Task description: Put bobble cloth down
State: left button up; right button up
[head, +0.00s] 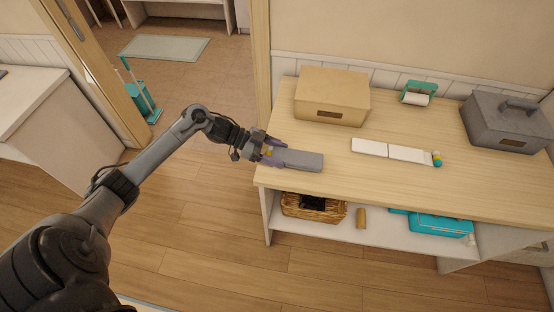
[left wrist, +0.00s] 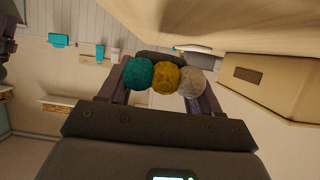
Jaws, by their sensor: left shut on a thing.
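My left gripper (head: 270,152) is shut on the bobble cloth (head: 300,160), a flat grey-looking folded strip. The gripper holds it by its bobble end, over the left end of the wooden table (head: 350,187). I cannot tell whether the cloth touches the tabletop. In the left wrist view, teal, mustard and pale bobbles (left wrist: 166,77) sit in a row between the fingers; the strip is mostly hidden behind them. Another pale cloth strip (head: 385,150) with coloured bobbles lies on the table to the right. My right gripper is not in view.
A tan box (head: 332,97) stands at the back left of the table, a grey case (head: 507,122) at the back right, and a teal holder (head: 419,92) between them. A wicker basket (head: 313,208) and teal box (head: 441,225) are on the lower shelf. The table's front strip is clear.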

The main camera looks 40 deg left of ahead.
pick_arm(q)
jog(key=shift+f, duration=1.75)
jog(key=shift+f, duration=0.2)
jog(key=o, duration=1.1)
jog(key=shift+f+b, duration=0.1)
jog(key=shift+b, duration=0.35)
jog(key=shift+o, duration=0.3)
jog(key=p+v, duration=0.1)
jog(key=v, duration=0.9)
jog(key=shift+s+a, duration=0.3)
